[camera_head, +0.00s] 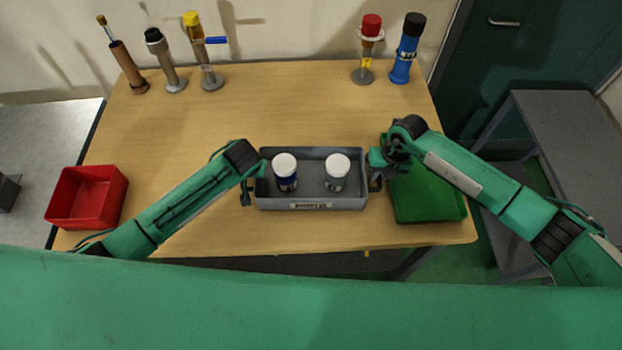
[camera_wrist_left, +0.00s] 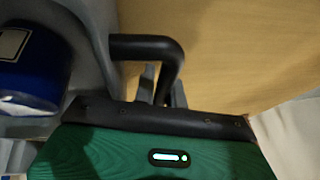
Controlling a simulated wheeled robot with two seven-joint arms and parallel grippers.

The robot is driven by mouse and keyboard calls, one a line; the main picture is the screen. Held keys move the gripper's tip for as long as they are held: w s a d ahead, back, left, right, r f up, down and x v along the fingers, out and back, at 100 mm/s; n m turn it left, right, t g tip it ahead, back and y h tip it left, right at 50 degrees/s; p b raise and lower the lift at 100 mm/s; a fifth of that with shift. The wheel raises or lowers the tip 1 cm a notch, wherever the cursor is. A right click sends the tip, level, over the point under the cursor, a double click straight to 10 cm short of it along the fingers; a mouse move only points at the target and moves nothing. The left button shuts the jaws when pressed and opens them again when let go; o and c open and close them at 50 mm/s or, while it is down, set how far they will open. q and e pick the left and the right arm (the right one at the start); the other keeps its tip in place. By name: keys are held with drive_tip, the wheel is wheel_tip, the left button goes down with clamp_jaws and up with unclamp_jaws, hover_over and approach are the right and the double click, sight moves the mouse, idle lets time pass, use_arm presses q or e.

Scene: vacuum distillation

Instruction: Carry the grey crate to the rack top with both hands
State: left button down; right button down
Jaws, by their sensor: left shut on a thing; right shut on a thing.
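The grey crate (camera_head: 312,203) is at the front middle of the wooden table in the head view. It holds two white-capped jars: a blue one (camera_head: 286,173) on the left and a grey-white one (camera_head: 336,173) on the right. My left gripper (camera_head: 251,188) is at the crate's left end. In the left wrist view it is shut on the black handle (camera_wrist_left: 150,47), and the blue jar (camera_wrist_left: 28,65) shows beside it. My right gripper (camera_head: 375,178) is shut at the crate's right end; its handle is mostly hidden. I cannot tell whether the crate touches the table.
A red bin (camera_head: 88,198) stands at the left and a green tray (camera_head: 428,195) just right of the crate. Several bottle-like fittings line the back edge. A grey rack (camera_head: 570,125) stands right of the table. The table's middle is clear.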

use_arm(q)
drive_tip(key=shift+w+r, duration=0.1)
drive_tip(key=shift+r, duration=0.2)
use_arm(e)
drive_tip(key=shift+r, duration=0.25)
